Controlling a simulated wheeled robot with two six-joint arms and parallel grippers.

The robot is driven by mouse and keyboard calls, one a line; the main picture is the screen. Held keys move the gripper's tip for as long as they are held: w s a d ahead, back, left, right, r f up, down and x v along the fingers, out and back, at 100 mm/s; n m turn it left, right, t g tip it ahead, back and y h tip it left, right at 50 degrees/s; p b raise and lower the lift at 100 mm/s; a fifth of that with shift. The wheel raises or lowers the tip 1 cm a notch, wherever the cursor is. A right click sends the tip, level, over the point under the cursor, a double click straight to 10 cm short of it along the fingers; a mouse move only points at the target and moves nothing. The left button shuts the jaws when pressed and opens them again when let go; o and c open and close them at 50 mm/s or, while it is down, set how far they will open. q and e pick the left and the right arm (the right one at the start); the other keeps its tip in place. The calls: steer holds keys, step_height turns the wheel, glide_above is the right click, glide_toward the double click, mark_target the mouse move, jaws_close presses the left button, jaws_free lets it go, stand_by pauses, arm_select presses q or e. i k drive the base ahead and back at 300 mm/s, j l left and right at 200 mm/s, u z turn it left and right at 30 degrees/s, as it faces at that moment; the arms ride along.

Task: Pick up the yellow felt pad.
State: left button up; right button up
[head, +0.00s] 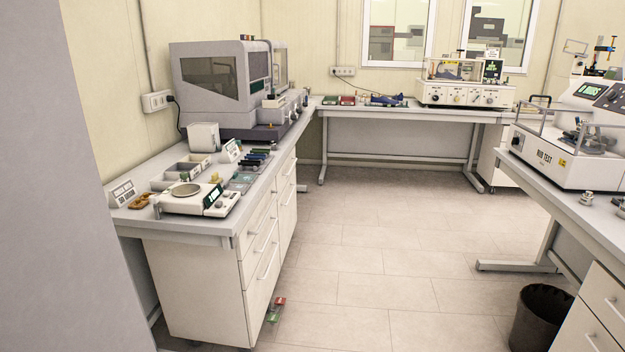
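I cannot make out the yellow felt pad for certain. A small yellowish piece (215,178) is near the compartment tray on the left bench (150,228), too small to identify. Orange-brown flat pieces (140,201) lie at that bench's near left end, beside a small sign. Neither of my grippers is in view.
A scale (190,203) and a grey machine (215,85) stand on the left bench. Red and green items (275,309) lie on the floor by its drawers. A dark bin (541,318) stands at the right bench (580,215). The middle floor is clear.

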mark_target(215, 178)
steer(key=i+l+u, duration=0.15)
steer(key=i+u, duration=0.3)
steer(key=i+l+u, duration=0.35)
steer(key=i+u, duration=0.15)
steer(key=i, duration=0.15)
steer(key=i+l+u, duration=0.45)
steer(key=i+l, duration=0.05)
